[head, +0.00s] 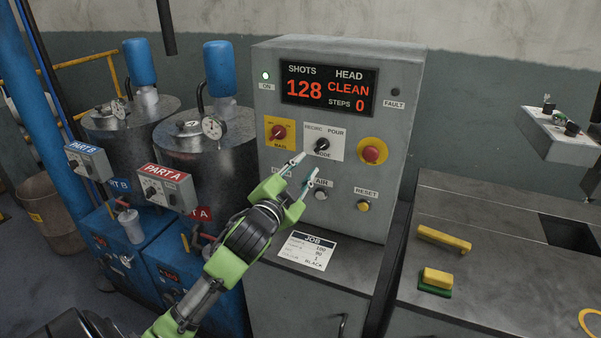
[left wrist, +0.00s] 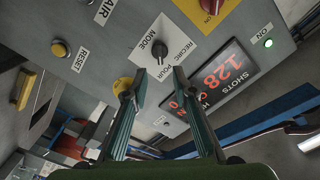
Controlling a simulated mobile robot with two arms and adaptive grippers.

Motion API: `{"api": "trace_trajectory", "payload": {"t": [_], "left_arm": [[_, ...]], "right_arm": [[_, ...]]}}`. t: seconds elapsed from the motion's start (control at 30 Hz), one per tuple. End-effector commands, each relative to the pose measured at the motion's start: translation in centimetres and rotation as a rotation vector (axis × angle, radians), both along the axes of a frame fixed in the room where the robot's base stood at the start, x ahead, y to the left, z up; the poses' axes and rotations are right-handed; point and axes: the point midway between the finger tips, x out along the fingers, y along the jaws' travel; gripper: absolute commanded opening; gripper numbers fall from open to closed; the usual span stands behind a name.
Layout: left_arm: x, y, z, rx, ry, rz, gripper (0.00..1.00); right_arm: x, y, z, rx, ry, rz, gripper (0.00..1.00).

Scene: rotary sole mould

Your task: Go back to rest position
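My left gripper (head: 302,173) is in front of the grey control panel (head: 340,220), just below the black MODE knob (head: 322,145). Its two fingers are apart with nothing between them. In the left wrist view the open fingertips (left wrist: 165,78) point at the panel near the MODE knob (left wrist: 160,50). I cannot tell whether a fingertip touches the panel. The display (head: 328,90) reads SHOTS 128, HEAD CLEAN, STEPS 0. My right gripper is in neither view.
A red button (head: 371,152) and a yellow RESET button (head: 363,205) sit on the panel. Two metal tanks (head: 205,145) stand at left. A dark bench (head: 470,290) at right holds a yellow bar (head: 444,239) and a yellow-green block (head: 437,280).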

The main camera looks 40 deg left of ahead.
Motion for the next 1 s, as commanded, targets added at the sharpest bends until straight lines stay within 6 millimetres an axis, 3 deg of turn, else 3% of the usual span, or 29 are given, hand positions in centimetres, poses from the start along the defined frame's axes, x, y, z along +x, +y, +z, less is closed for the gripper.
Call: {"api": "trace_trajectory", "payload": {"t": [0.2,0.8,0.9,1.0], "left_arm": [[-1.9,-0.4,-0.1,0.000,0.002,0.001,0.25],[-2.0,-0.5,-0.2,-0.003,0.004,0.001,0.25],[-2.5,-1.1,-1.9,-0.035,0.045,0.002,0.25],[-4.1,-2.7,-6.3,-0.114,0.152,0.009,0.25]], "right_arm": [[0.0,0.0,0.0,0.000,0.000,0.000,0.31],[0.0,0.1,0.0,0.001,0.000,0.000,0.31],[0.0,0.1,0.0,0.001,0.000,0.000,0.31],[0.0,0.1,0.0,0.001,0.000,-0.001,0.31]]}}
